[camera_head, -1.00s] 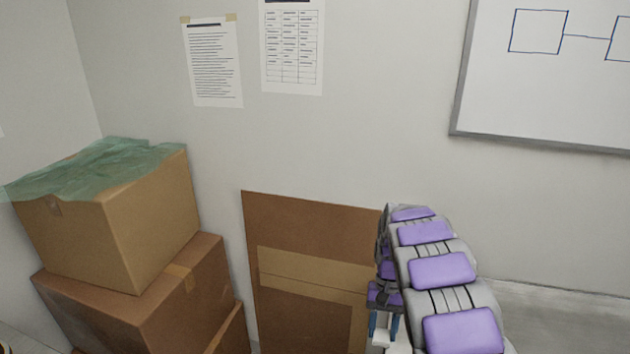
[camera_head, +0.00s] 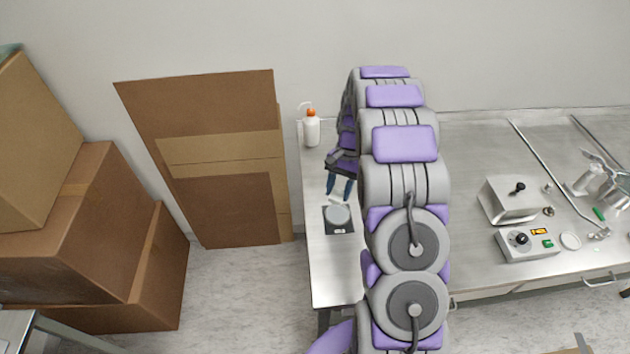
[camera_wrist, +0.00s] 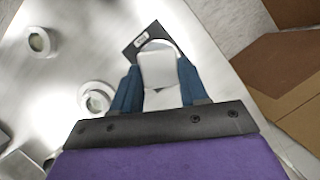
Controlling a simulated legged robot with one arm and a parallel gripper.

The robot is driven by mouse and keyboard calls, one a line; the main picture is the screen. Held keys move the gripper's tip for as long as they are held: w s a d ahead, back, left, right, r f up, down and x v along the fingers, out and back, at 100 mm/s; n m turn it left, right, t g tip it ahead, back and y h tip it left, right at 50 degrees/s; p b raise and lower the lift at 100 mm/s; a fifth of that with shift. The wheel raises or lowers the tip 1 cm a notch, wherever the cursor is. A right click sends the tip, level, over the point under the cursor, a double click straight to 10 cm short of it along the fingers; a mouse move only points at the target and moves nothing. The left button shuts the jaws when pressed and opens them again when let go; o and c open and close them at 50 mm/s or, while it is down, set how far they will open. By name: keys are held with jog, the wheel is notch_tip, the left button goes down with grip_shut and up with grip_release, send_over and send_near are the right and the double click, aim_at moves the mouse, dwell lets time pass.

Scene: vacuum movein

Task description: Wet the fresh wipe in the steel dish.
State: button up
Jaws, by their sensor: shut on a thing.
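My gripper (camera_head: 340,188) has blue fingers and is shut on a white wipe (camera_wrist: 160,70). The wipe hangs flat between the fingertips in the wrist view (camera_wrist: 153,92). Below it is a dark square plate with a round pale-grey top (camera_head: 338,216), at the left end of the steel table; the wipe partly covers it in the wrist view. I cannot tell whether they touch. Two round, shallow pale items with dark centres, one nearer (camera_wrist: 97,97) and one farther (camera_wrist: 40,42), lie on the table. I cannot tell which round thing is the steel dish.
A white bottle with an orange cap (camera_head: 311,128) stands at the back left of the steel table (camera_head: 328,280). A metal box (camera_head: 510,199), a control box with a knob (camera_head: 527,243) and metal parts are at right. Cardboard boxes (camera_head: 75,220) stand at left. My arm hides the table's middle.

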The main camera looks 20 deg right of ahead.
aim_at(337, 215)
jog(key=shift+s+d+f+m, duration=0.25)
jog(key=shift+d+f+m, duration=0.1)
jog(key=shift+f, duration=0.15)
jog(key=shift+a+f+b, duration=0.1)
jog(key=shift+f+b, duration=0.3)
jog(key=shift+f, duration=0.3)
jog(key=shift+f+b, duration=0.85)
jog(key=shift+f, duration=1.35)
jog(key=shift+f+p, duration=0.35)
jog(key=shift+f, duration=0.15)
dwell(0.4)
jog(key=shift+r+p, duration=1.55)
jog(key=shift+r, duration=2)
